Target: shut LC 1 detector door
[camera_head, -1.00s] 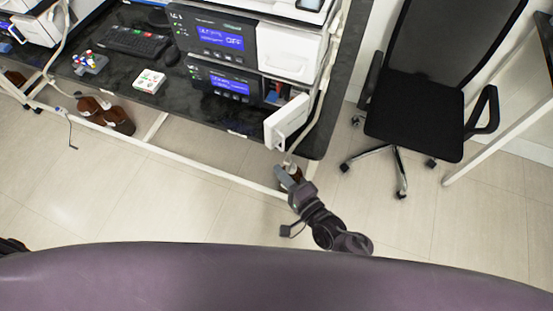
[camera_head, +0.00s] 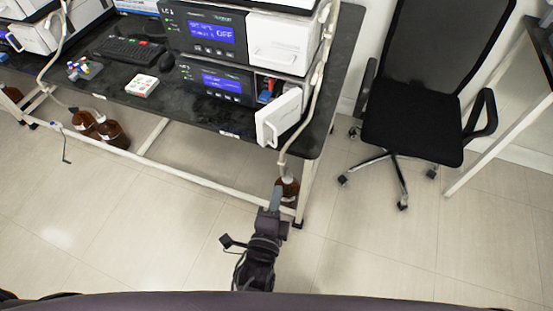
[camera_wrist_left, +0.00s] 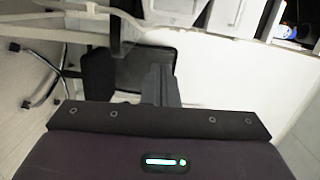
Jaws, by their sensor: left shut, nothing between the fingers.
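The LC 1 detector door (camera_head: 279,118) is a white panel standing open at the right front of the lower unit (camera_head: 216,82) in the stack, which has a blue screen. Red and blue parts show in the opening behind the door. My left gripper (camera_head: 276,198) is shut and empty, below and in front of the door in the picture, apart from it. Its closed fingers also show in the left wrist view (camera_wrist_left: 158,82); I cannot make out the door there for certain. My right gripper is not in view.
A white tube runs down the stack's right side to a brown bottle (camera_head: 288,188) under the dark bench (camera_head: 315,128). A black chair (camera_head: 413,120) stands to the right. The floor in front is clear.

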